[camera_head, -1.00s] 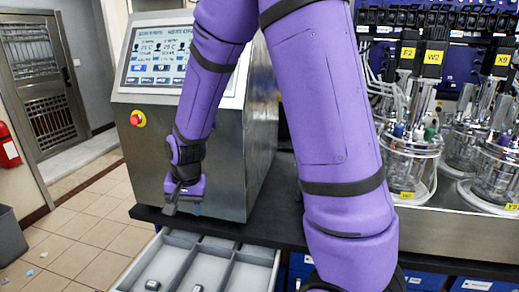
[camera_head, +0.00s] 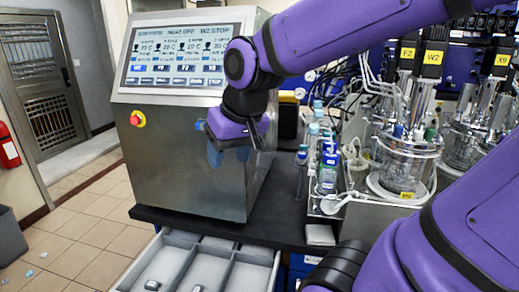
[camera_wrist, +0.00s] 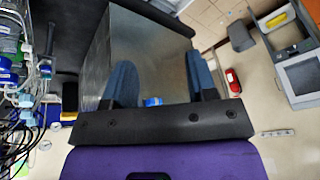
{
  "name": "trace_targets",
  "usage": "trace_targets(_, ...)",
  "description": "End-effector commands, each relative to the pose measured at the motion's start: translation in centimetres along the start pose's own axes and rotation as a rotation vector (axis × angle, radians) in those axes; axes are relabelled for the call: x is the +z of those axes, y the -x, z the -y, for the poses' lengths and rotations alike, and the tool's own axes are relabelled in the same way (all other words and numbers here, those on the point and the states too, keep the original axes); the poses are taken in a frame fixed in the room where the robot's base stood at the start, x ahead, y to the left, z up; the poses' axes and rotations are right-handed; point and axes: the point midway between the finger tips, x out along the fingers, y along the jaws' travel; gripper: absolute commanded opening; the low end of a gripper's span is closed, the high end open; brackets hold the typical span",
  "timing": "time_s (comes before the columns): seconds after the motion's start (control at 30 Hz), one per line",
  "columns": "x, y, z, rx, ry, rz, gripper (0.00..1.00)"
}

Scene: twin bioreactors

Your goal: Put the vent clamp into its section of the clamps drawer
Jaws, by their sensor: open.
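My gripper (camera_head: 229,156) is raised in front of the console's steel side, above the bench. In the wrist view its two blue fingers (camera_wrist: 160,84) stand wide apart, with steel behind them. A small blue patch (camera_wrist: 153,101) shows between the fingers near the palm; I cannot tell what it is. The clamps drawer (camera_head: 226,254) is open below the bench edge at the bottom of the head view, cut off by the frame. Two small grey pieces, one at left (camera_head: 152,285) and one in the middle (camera_head: 197,289), lie in separate sections. I cannot identify the vent clamp in either view.
The console (camera_head: 185,160) stands on the black bench (camera_head: 285,210) beside my gripper. Capped bottles (camera_head: 327,175) with tubing and glass vessels (camera_head: 405,165) stand to the right. A white block (camera_head: 319,235) lies near the bench's front edge. Tiled floor lies left.

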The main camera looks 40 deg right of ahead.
Motion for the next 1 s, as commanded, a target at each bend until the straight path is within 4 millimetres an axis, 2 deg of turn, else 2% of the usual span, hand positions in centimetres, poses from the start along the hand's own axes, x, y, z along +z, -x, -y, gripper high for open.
trace_targets(0.1,1.8,2.2,-0.6,0.01,0.052,-0.034,0.52)
trace_targets(0.33,4.5,4.6,-1.5,0.029,0.129,-0.07,0.52)
trace_targets(0.53,5.4,5.2,-1.8,0.037,0.152,-0.079,0.52)
trace_targets(1.0,5.3,5.2,-1.8,0.037,0.152,-0.078,0.52)
